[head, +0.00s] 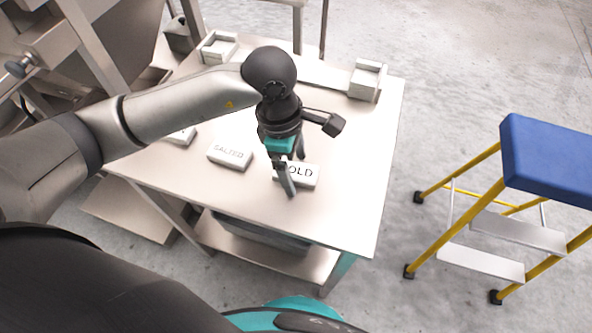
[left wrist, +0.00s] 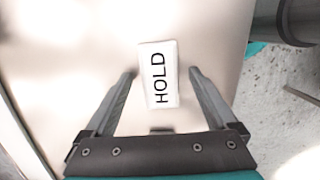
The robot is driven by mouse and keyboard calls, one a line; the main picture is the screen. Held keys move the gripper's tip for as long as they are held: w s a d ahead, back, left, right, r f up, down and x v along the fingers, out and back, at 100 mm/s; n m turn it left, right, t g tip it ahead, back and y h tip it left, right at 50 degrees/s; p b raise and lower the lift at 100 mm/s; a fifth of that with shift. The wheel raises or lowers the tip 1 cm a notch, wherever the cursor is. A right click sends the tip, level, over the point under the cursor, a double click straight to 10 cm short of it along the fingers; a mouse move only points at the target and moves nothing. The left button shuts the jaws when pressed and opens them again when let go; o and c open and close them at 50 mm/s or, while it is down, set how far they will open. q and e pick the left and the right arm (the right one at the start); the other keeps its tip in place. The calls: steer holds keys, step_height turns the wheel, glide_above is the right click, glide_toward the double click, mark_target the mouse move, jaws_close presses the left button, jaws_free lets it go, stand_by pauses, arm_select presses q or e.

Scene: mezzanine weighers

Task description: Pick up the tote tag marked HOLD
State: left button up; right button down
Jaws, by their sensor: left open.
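The white tote tag marked HOLD (head: 303,174) lies flat on the table (head: 340,215), right of the SALTED tag (head: 230,155). My left gripper (head: 295,175) is over it and partly hides its left end in the head view. In the left wrist view the HOLD tag (left wrist: 158,75) lies between and a little beyond the two open fingers (left wrist: 162,72), with a gap on each side. Whether the fingertips are at the tag's height I cannot tell. My right gripper is not in view.
Another white tag (head: 182,136) is partly hidden behind my left arm. Two pale holders (head: 367,80) (head: 218,47) stand at the table's back. A blue-topped yellow step stool (head: 548,160) stands on the floor to the right. The table's front right is clear.

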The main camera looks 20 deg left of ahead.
arm_select(q)
steer(key=shift+f, duration=0.1)
steer(key=c, duration=1.4)
